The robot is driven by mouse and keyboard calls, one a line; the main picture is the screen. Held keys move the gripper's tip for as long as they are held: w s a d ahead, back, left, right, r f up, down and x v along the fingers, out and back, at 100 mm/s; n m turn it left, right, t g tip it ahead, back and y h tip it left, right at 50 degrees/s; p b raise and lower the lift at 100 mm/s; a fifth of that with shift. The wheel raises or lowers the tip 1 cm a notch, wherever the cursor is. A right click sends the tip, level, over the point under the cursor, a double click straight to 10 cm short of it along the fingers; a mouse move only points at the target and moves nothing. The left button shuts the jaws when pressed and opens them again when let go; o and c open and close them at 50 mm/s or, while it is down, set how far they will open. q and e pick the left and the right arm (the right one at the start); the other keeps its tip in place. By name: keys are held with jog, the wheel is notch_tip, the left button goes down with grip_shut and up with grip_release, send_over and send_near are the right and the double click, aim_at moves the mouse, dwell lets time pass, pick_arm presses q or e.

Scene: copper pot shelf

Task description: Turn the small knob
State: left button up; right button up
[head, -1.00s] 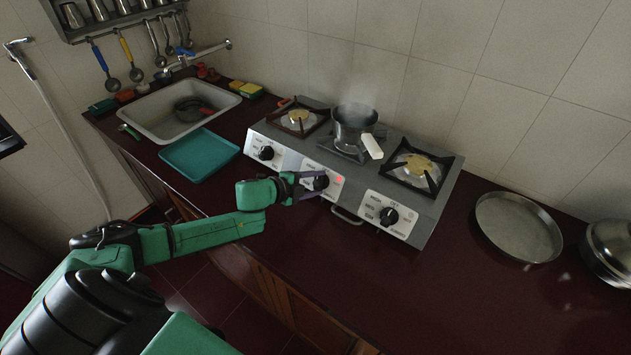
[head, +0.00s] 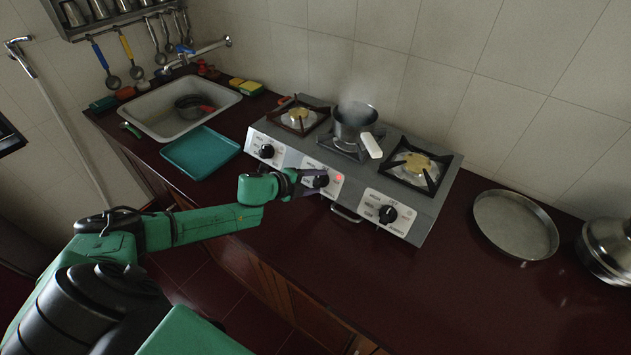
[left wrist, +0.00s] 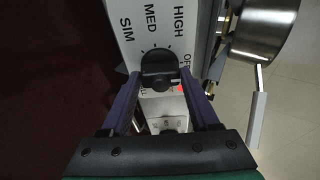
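The grey stove (head: 345,213) has three black knobs on its white front panels: a left knob (head: 266,151), a middle knob (head: 320,181) and a right knob (head: 388,214). My left gripper (head: 305,182) is at the middle knob. The fingers are apart. SIM, MED, HIGH and a partly hidden OFF surround the knob, and a red light glows beside it. Which knob is the small one is unclear. My right gripper is out of view.
A steaming pot (head: 354,122) with a white handle stands on the middle burner, above the knob. A teal tray (head: 200,153) and a sink (head: 180,105) are to the left. A round metal pan (head: 515,225) lies to the right. The dark counter (head: 440,290) in front is clear.

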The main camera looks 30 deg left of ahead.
pick_arm(q)
jog(key=shift+o, duration=1.2)
jog(key=shift+s+a+r, duration=0.1)
jog(key=shift+s+a, duration=0.15)
jog(key=shift+s, duration=0.15)
jog(key=b+v, duration=0.1)
jog(key=v, duration=0.4)
jog(key=shift+s+d+b, duration=0.15)
jog(key=shift+b, duration=0.15)
jog(key=p, duration=0.5)
send_near(315, 183)
jog(key=v, duration=0.4)
jog(key=shift+r, duration=0.25)
jog(key=shift+f, duration=0.1)
